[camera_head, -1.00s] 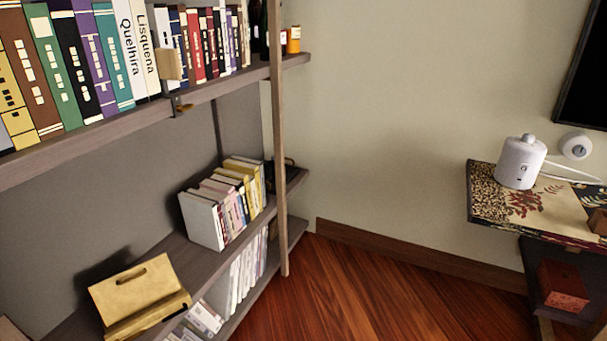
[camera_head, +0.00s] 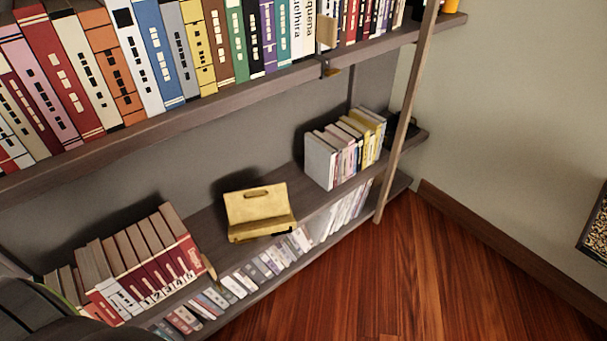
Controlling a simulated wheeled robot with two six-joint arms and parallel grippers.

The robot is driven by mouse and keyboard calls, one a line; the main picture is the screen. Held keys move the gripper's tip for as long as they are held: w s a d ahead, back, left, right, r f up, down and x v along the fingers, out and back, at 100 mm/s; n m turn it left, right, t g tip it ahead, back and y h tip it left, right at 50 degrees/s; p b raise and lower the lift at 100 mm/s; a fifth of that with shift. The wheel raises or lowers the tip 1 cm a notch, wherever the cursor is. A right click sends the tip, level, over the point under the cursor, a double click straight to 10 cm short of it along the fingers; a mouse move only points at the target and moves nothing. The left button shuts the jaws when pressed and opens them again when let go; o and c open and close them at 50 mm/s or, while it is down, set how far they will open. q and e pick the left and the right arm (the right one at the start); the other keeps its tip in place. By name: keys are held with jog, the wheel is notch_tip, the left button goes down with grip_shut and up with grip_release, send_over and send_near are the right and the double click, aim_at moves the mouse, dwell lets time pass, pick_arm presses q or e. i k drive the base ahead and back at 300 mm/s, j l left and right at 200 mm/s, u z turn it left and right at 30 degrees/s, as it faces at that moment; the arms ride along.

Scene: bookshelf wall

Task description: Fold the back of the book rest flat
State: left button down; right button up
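The book rest (camera_head: 258,208) is a yellowish wooden stand with a slot-shaped handle hole near the top of its back. It stands on the middle shelf board (camera_head: 222,239), near the front edge. Its back is raised and leans toward the wall, and its base with a low front lip faces the room. Nothing lies on it. Neither of my grippers shows in the head view. A dark rounded shape at the lower left corner is too cut off to tell.
Red-and-white numbered volumes (camera_head: 150,262) stand left of the book rest, and pale and yellow books (camera_head: 345,150) stand to its right. A full upper shelf (camera_head: 170,121) overhangs it. A slanted wooden post (camera_head: 408,110) stands at right. The wooden floor (camera_head: 420,280) in front is clear.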

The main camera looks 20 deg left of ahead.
aim_at(254, 204)
jog(key=u, duration=0.9)
